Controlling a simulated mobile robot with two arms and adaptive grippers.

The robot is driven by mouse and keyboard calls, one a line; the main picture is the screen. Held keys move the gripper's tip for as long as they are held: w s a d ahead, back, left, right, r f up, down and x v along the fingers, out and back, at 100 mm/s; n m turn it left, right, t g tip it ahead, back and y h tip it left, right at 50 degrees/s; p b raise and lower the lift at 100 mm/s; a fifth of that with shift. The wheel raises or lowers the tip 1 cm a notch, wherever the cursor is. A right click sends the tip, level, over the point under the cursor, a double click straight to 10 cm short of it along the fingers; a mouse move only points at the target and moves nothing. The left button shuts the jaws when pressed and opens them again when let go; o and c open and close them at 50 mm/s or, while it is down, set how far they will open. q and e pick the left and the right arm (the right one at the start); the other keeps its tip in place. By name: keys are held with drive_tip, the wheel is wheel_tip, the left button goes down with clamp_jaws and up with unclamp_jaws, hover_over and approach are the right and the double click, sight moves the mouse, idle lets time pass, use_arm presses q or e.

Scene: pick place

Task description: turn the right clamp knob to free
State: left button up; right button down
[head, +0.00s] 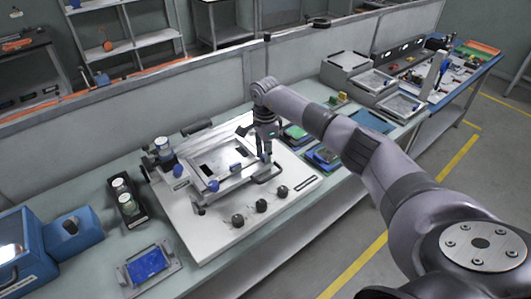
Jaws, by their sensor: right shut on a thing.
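A white fixture plate (218,236) lies on the bench and carries a metal frame (222,159) with blue knobs, one at its front left corner (213,185) and one on its front bar (236,167). My right gripper (266,154) points down at the right end of this frame. It is shut at the right clamp knob, which its fingers mostly hide, so I cannot make out how the knob is turned. Several black knobs (262,205) stand on the plate's front edge, apart from the gripper. My left gripper is not in view.
A black holder with white-topped cylinders (126,199) and a blue-screened device (147,263) stand left of the plate. A blue machine (73,229) is at far left. Trays and small green parts (296,132) lie right of the gripper. A low grey partition (120,105) runs behind.

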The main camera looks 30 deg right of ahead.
drive_tip(key=shift+m, duration=0.3)
drive_tip(key=m+b, duration=0.1)
drive_tip(key=m, duration=0.1)
drive_tip(key=shift+m, duration=0.4)
drive_tip(key=m+b, duration=0.1)
drive_tip(key=m, duration=0.8)
drive_tip(key=shift+d+r, duration=0.1)
drive_tip(key=m, duration=0.5)
drive_tip(key=shift+m, duration=0.4)
drive_tip(key=c, duration=1.3)
unclamp_jaws()
drive_tip(key=shift+c, duration=0.2)
